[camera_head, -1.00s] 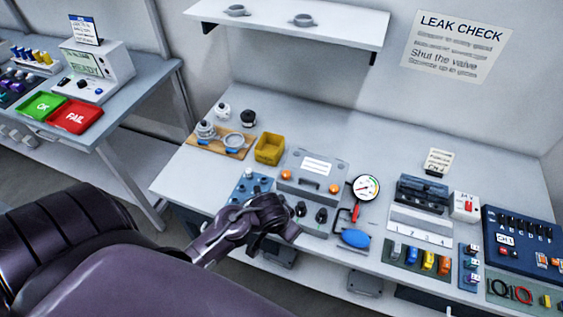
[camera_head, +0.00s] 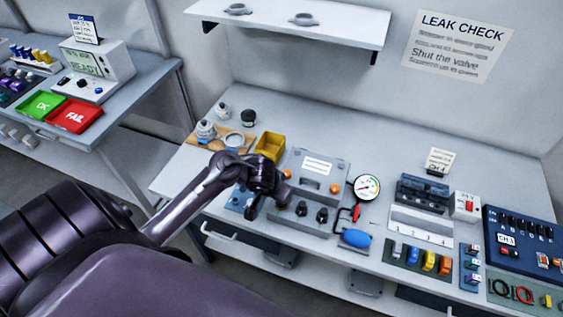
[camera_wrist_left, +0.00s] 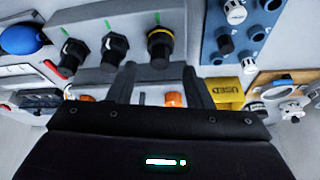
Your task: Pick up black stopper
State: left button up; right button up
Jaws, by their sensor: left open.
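A small blue rack (camera_wrist_left: 208,28) shows at the upper right of the left wrist view. It holds black stoppers, one near its middle (camera_wrist_left: 225,43), and white-topped ones (camera_wrist_left: 235,12). In the head view the rack (camera_head: 236,201) is mostly hidden behind my left gripper (camera_head: 269,202). My left gripper also shows in the wrist view (camera_wrist_left: 158,82), open and empty, with its fingers over the grey panel and left of the rack. It touches no stopper that I can see. My right gripper is not in view.
The grey panel (camera_head: 310,215) beside the rack carries black knobs (camera_wrist_left: 115,46). A yellow bin (camera_head: 270,146) marked USED stands behind the gripper. A dark-topped jar (camera_head: 248,117) stands behind the wooden board. A gauge (camera_head: 367,187) and blue bulb (camera_head: 356,238) lie to the right.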

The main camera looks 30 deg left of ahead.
pick_arm(q)
jog(key=shift+x, duration=1.15)
jog(key=shift+f, duration=0.15)
grip_shut()
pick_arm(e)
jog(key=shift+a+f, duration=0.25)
